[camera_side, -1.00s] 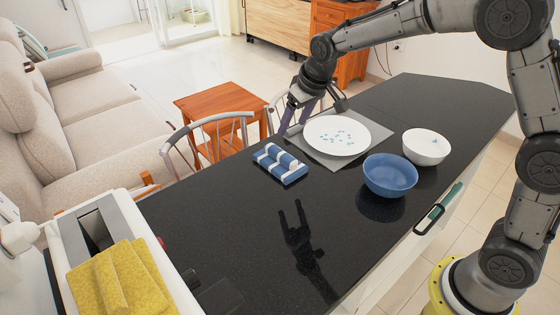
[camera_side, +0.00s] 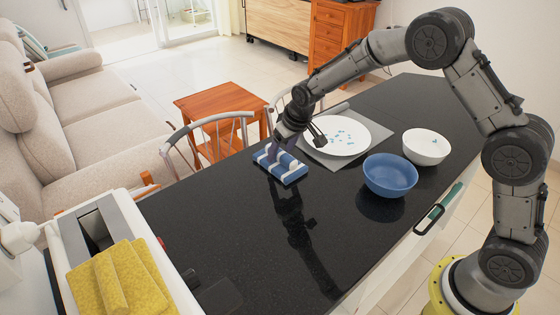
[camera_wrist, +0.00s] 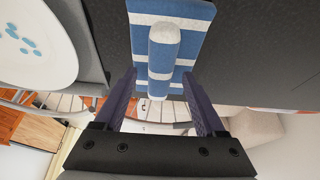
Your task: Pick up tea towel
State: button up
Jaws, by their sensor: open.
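The tea towel (camera_side: 291,176) is folded, blue with white stripes, and lies on the dark counter with a rolled ridge on top. My gripper (camera_side: 276,154) is directly over its far part, pointing down, and partly hides it. In the wrist view the towel (camera_wrist: 190,42) fills the top middle, with its rolled ridge pointing down between my open fingers (camera_wrist: 159,74). The fingers stand on either side of the ridge's near end, and nothing is gripped. Whether the fingertips touch the towel cannot be told.
A white plate (camera_side: 338,136) with small blue marks sits on a grey mat (camera_side: 318,154) just right of my gripper. A blue bowl (camera_side: 390,176) and a white bowl (camera_side: 426,147) stand further right. A yellow cloth (camera_side: 122,284) lies at front left. The counter (camera_side: 235,215) in front is clear.

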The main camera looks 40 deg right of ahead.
grip_shut()
dwell(0.3)
jog(key=shift+r, duration=0.1)
